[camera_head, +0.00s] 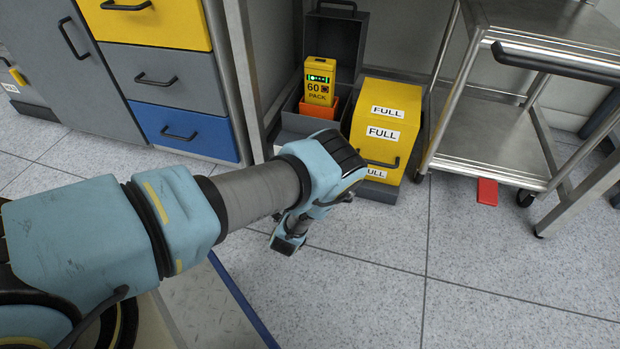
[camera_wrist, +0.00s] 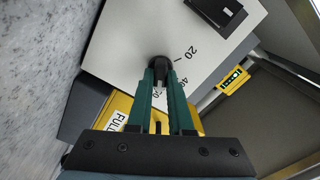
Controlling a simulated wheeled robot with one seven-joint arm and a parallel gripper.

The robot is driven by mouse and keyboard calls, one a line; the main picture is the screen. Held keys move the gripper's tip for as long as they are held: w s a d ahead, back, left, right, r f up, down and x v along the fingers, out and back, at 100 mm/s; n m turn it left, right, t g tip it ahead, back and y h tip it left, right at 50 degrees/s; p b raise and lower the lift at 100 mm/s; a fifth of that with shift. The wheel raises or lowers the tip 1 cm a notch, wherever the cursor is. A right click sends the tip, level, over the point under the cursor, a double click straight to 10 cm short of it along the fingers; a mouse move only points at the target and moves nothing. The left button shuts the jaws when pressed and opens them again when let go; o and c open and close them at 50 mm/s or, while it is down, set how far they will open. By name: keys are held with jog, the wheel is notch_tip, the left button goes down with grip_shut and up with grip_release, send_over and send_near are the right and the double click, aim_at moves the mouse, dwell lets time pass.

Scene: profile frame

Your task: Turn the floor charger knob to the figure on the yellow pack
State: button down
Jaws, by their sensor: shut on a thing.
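The yellow pack (camera_head: 320,82) stands upright in an orange holder in the head view. It reads "60 PACK" and has a lit green display; it also shows at the right in the wrist view (camera_wrist: 235,80). The charger's pale panel (camera_wrist: 135,45) fills the upper middle of the wrist view, with the figures 20 and 40 and a partly covered figure between my fingers. My gripper (camera_wrist: 161,76) is shut on the black knob (camera_wrist: 159,61) on this panel. I cannot tell which figure the knob points to. My arm hides the knob in the head view.
A yellow case (camera_head: 405,105) with FULL labels stands right of the pack's open grey box (camera_head: 338,42). A metal trolley (camera_head: 490,140) is at the right, with a red piece (camera_head: 487,191) on the floor below. Drawers (camera_head: 180,80) stand at the left. The front floor is clear.

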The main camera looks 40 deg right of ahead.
jog(key=c, duration=0.8)
grip_release()
jog(key=p+v, duration=0.3)
jog(key=v, duration=0.7)
jog(key=shift+s+a+f+p, duration=0.1)
jog(key=shift+s+a+p, duration=0.1)
jog(key=shift+a+p, duration=0.15)
